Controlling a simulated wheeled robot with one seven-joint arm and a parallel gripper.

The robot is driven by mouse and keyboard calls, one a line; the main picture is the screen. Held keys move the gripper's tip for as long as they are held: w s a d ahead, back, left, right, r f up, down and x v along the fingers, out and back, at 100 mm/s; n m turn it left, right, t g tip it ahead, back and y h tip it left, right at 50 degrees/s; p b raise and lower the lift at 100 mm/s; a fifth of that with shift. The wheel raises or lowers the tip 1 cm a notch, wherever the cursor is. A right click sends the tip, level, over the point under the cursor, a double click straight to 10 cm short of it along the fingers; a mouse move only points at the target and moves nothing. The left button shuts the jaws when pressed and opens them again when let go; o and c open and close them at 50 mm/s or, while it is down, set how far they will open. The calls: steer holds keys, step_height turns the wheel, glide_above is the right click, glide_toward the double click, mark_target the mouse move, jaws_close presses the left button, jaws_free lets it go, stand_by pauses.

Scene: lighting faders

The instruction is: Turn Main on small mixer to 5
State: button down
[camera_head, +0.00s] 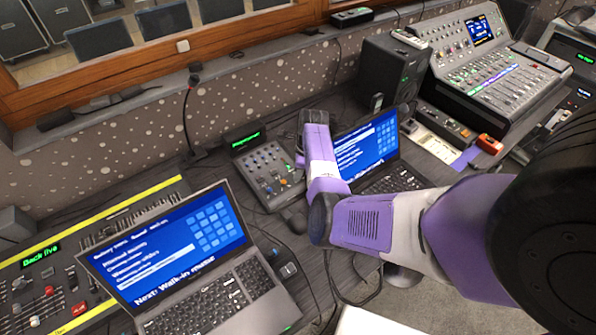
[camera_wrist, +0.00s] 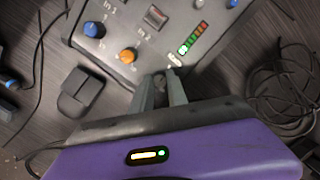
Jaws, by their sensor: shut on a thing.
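The small mixer (camera_head: 266,172) is a grey box with knobs, standing on the desk between two laptops; it fills the top of the wrist view (camera_wrist: 110,62). There it shows a blue knob (camera_wrist: 94,29), an orange knob (camera_wrist: 128,55) and a lit level meter (camera_wrist: 194,38). A small pale label (camera_wrist: 174,60) sits below the meter. My gripper (camera_wrist: 163,76) is at the mixer's near edge, just under that label, its fingers shut on the Main knob. The knob is hidden between the fingertips, so its pointer and setting cannot be read.
A left laptop (camera_head: 195,255) and a right laptop (camera_head: 375,150) flank the small mixer. A black mouse-like object (camera_wrist: 85,92) lies beside it, and black cables (camera_wrist: 285,95) coil at right. A large fader console (camera_head: 495,75) stands back right; another desk (camera_head: 45,290) is at left.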

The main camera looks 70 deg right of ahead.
steer(key=shift+s+d+r+m, duration=0.1)
steer(key=shift+m, duration=0.5)
steer(key=c, duration=1.3)
jaws_free()
step_height(320, 180, up, 20)
steer(key=b, duration=0.2)
steer(key=shift+b, duration=0.3)
